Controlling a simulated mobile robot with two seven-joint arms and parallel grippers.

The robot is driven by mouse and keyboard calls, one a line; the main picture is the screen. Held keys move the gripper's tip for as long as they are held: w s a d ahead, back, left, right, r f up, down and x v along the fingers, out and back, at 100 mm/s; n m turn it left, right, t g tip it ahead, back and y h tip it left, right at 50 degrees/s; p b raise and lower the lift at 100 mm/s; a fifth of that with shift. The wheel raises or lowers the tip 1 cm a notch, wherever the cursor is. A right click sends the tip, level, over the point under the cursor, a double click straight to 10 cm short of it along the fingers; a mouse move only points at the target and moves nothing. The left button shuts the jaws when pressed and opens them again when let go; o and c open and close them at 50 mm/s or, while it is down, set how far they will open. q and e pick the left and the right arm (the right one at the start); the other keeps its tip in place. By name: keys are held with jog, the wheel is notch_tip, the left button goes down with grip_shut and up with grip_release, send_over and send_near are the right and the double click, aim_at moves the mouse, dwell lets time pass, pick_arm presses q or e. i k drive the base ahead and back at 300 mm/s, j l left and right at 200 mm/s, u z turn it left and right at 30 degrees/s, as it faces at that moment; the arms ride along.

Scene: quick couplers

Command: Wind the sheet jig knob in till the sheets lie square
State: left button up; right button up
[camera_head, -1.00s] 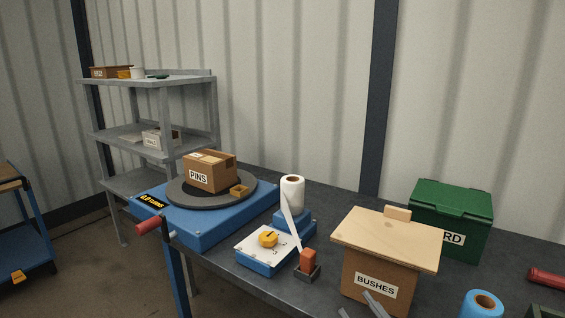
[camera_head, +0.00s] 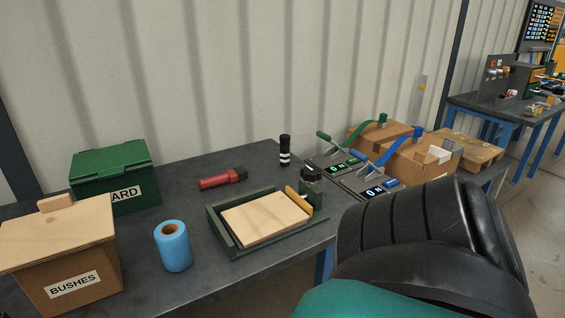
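The sheet jig (camera_head: 224,238) is a dark green open tray near the front edge of the bench, in the middle of the head view. A stack of pale cream sheets (camera_head: 265,216) lies in it; I cannot tell whether their edges are square. A yellow-tan bar (camera_head: 299,198) stands along the right side of the sheets. A black knob (camera_head: 311,173) sits on a green upright at the jig's right end, apart from any gripper. Neither of my grippers is in view. A large black ribbed arm part of mine, with a teal section, fills the lower right.
A blue roll (camera_head: 173,246), BUSHES box (camera_head: 75,278) and green crate (camera_head: 90,176) stand left. Two lever devices with displays (camera_head: 372,186) are right.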

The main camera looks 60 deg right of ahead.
aim_at(313, 174)
jog(key=z, duration=2.25)
